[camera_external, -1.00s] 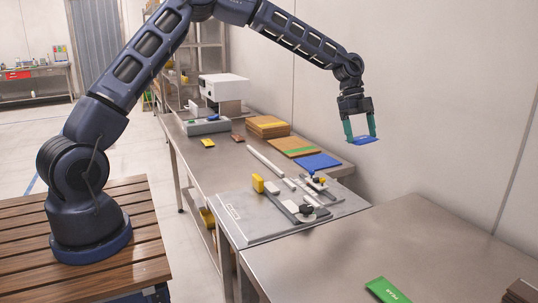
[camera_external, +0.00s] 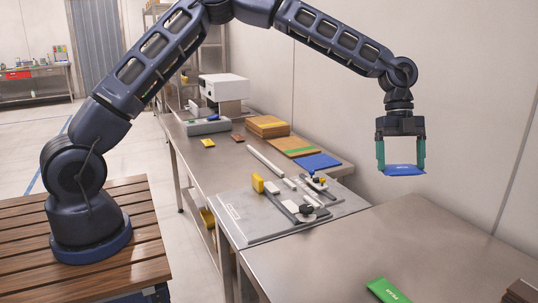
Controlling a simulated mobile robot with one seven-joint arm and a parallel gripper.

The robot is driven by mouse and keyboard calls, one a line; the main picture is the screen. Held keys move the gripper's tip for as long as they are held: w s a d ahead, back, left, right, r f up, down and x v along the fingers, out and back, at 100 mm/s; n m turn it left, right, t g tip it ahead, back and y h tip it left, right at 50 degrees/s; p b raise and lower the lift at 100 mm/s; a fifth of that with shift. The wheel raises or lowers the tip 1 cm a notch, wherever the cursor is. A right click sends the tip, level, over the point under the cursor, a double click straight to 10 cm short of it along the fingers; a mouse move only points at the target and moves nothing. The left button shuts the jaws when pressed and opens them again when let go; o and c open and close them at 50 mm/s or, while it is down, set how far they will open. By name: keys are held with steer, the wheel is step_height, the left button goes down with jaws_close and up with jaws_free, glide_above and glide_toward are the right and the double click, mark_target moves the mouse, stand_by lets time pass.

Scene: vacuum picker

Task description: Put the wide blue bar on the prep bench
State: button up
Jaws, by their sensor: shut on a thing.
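My gripper (camera_external: 401,168) is shut on a flat blue bar (camera_external: 404,171), with one green finger at each end of it. The bar looks about level and hangs in the air above the nearer steel bench (camera_external: 385,235), clear of its top and in front of the pale wall. I cannot tell for certain which bench is the prep bench. Another blue flat piece (camera_external: 318,161) lies on the farther bench (camera_external: 215,165).
A green packet (camera_external: 387,290) lies at the near bench's front, and a brown item (camera_external: 520,291) sits at its right edge. A grey fixture plate (camera_external: 250,215) with clamps and a yellow block (camera_external: 258,183) stands left of it. The near bench's middle is bare.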

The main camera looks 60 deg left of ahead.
mark_target(389, 235)
step_height(389, 235, down, 19)
steer(key=shift+r, duration=0.15)
stand_by(0.5)
steer(key=o, duration=0.7)
steer(key=shift+o, duration=0.5)
